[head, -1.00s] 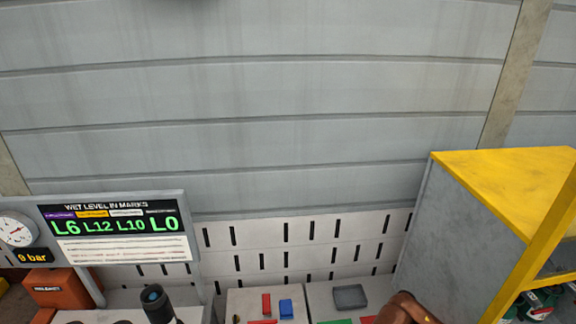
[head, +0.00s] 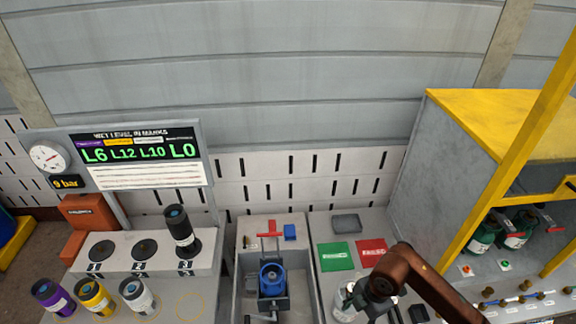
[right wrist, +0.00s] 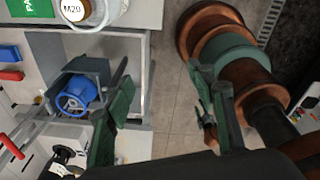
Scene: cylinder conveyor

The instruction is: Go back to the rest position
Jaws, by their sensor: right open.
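My right gripper (head: 407,314) is at the bottom of the head view, its brown arm coming in from the lower right. In the right wrist view its two dark green fingers (right wrist: 168,112) stand wide apart with nothing between them. It hangs over the front of the bench, beside a pale round container (head: 344,300), which it partly hides. The container also shows in the right wrist view, marked M20 (right wrist: 75,10).
Purple, yellow and white cylinders (head: 138,296) stand farther left; a dark one (head: 179,228) stands on the numbered block. A yellow-topped cabinet (head: 510,120) and yellow-framed shelf close off the right.

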